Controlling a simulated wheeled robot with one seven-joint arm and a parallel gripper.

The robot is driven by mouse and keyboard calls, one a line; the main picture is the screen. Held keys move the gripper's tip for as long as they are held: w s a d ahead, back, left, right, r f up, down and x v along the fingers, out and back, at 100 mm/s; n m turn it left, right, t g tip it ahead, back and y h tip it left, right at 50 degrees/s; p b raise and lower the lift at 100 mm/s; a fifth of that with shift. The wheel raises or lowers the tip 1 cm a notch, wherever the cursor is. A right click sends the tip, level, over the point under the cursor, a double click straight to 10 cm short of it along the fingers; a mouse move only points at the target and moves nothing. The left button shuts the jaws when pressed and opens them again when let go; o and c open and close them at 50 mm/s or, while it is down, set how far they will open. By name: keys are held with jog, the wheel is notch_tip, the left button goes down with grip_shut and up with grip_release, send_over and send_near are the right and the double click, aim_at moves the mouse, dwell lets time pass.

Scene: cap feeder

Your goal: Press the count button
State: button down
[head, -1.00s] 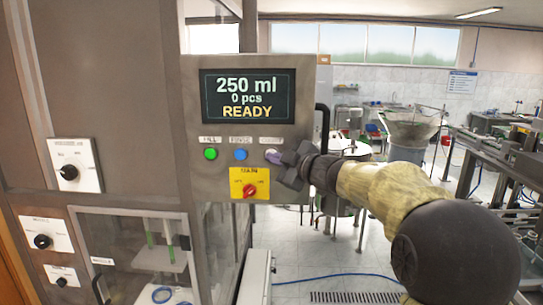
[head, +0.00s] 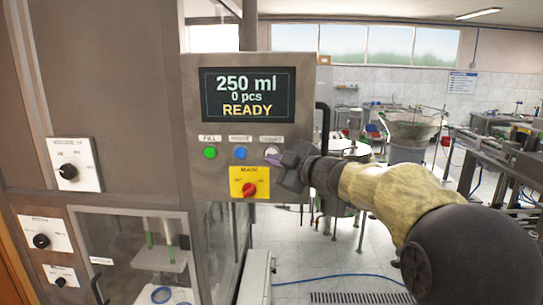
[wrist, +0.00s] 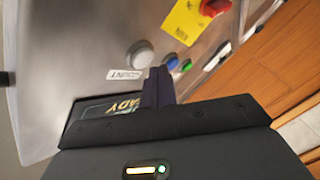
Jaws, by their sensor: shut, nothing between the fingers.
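The count button (head: 271,151) is a pale round button under its label at the right of the panel's button row; my fingertips partly cover it from below. In the wrist view the whole pale count button (wrist: 139,53) shows above its COUNT label. My gripper (head: 272,160) is shut and empty, its tips just in front of the panel. In the wrist view the gripper tips (wrist: 160,74) appear beside the button, toward the blue one; I cannot tell whether they touch the panel. The display (head: 247,96) reads 250 ml, 0 pcs, READY.
A green button (head: 210,153) and a blue button (head: 240,153) sit to the left in the same row. A red main switch (head: 249,189) on a yellow plate lies just below. A dark handle (head: 322,128) is at the panel's right edge.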

jog(key=shift+s, duration=0.1)
jog(key=s+b, duration=0.1)
jog(key=s, duration=0.4)
dwell(0.3)
jog(key=shift+b, duration=0.3)
jog(key=s+d+f+m+h+b, duration=0.15)
jog(key=d+f+m+h, duration=0.4)
jog(key=f, duration=0.55)
jog(key=s+d+f+m+h+b, duration=0.1)
jog(key=d+f+m+h+b, duration=0.25)
jog(key=d+f+m, duration=0.55)
jog(key=s+d+f+m+g+h+b, duration=0.2)
jog(key=s+f+g, duration=0.7)
jog(key=s+f, duration=1.3)
jog(key=shift+s+f+m+g+h+b, duration=0.25)
jog(key=shift+f+m+g+h+b, duration=0.3)
jog(key=shift+m, duration=0.5)
